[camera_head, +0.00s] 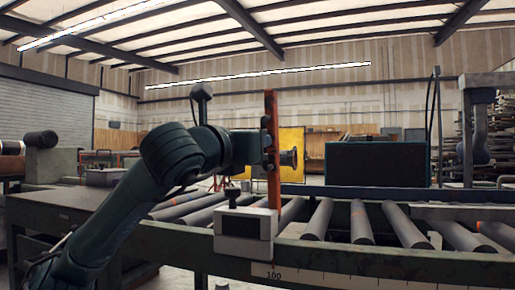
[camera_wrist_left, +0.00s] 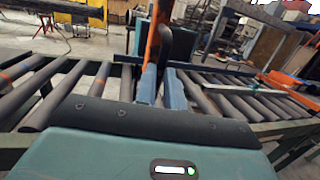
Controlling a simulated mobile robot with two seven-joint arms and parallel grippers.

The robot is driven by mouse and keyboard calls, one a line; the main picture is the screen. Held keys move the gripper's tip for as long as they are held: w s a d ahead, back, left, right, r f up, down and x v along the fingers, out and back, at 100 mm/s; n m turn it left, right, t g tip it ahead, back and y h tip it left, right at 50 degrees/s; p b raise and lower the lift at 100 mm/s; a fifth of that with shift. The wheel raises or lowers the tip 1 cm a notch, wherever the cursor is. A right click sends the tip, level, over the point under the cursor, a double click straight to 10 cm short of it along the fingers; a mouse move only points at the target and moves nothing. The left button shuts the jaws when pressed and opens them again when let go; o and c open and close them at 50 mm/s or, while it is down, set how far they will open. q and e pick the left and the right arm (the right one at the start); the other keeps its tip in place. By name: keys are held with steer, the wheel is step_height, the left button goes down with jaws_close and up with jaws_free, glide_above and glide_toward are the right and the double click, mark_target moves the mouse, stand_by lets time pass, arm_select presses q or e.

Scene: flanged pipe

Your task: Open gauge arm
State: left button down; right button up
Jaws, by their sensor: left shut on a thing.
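The gauge arm (camera_head: 273,185) is an orange bar standing upright at the conveyor's near rail, above a grey and white box (camera_head: 245,226). My left gripper (camera_head: 267,152) comes in from the left and is shut on the gauge arm at about mid-height. In the left wrist view the orange gauge arm (camera_wrist_left: 153,42) rises at the blue-grey fingers of my left gripper (camera_wrist_left: 162,88); its lower part is hidden by them. A small dark flared piece (camera_head: 289,158) shows just right of the bar; I cannot tell whether it is joined to it. My right gripper is not in view.
A roller conveyor (camera_head: 360,223) runs behind and right of the box, with a marked scale (camera_head: 300,276) on its near rail. A dark box-shaped block (camera_head: 375,164) stands beyond the rollers. A dark flat table (camera_head: 65,203) is at left. The rollers right of the gauge arm are clear.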

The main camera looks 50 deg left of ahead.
arm_select(q)
steer(key=c, duration=1.5)
jaws_free()
